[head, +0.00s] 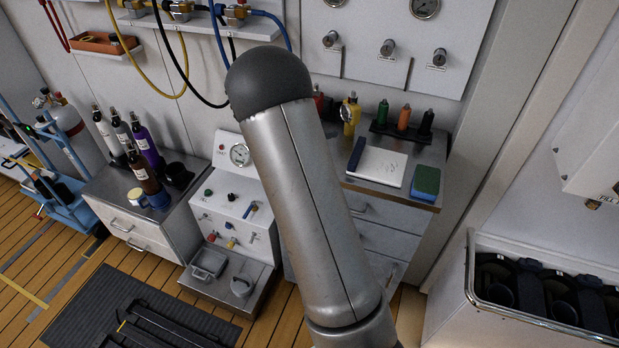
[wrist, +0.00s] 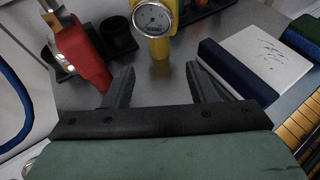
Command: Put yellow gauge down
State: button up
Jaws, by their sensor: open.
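The yellow gauge (wrist: 159,48), a yellow body with a round white dial, stands upright at the back of the metal worktop in the wrist view. It also shows in the head view (head: 350,116), just right of my arm. My gripper (wrist: 160,68) is open, with its two dark fingers spread apart and pointing toward the gauge. The gauge appears just beyond the fingertips, roughly centred between them, and nothing is held. Whether its foot sits in a holder is unclear. In the head view my gripper is hidden behind my arm.
A white notepad with a dark blue edge (wrist: 262,58) lies to the right. Green, orange (head: 403,118) and black bottles stand in a rack; a green sponge (head: 426,182) lies at the counter's edge.

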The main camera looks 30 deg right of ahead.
jog(key=s+a+r+m+y, duration=0.2)
jog(key=s+a+m+y, duration=0.4)
jog(key=s+a+m, duration=0.3)
jog(key=s+a+r+m+g+y, duration=0.1)
jog(key=s+a+m+y, duration=0.6)
jog(key=s+a, duration=1)
jog(key=s+m, duration=0.3)
jog(key=s, duration=0.3)
jog(key=shift+a+r+m+g, duration=0.25)
jog(key=shift+r+m+g, duration=0.05)
jog(key=shift+r, duration=0.05)
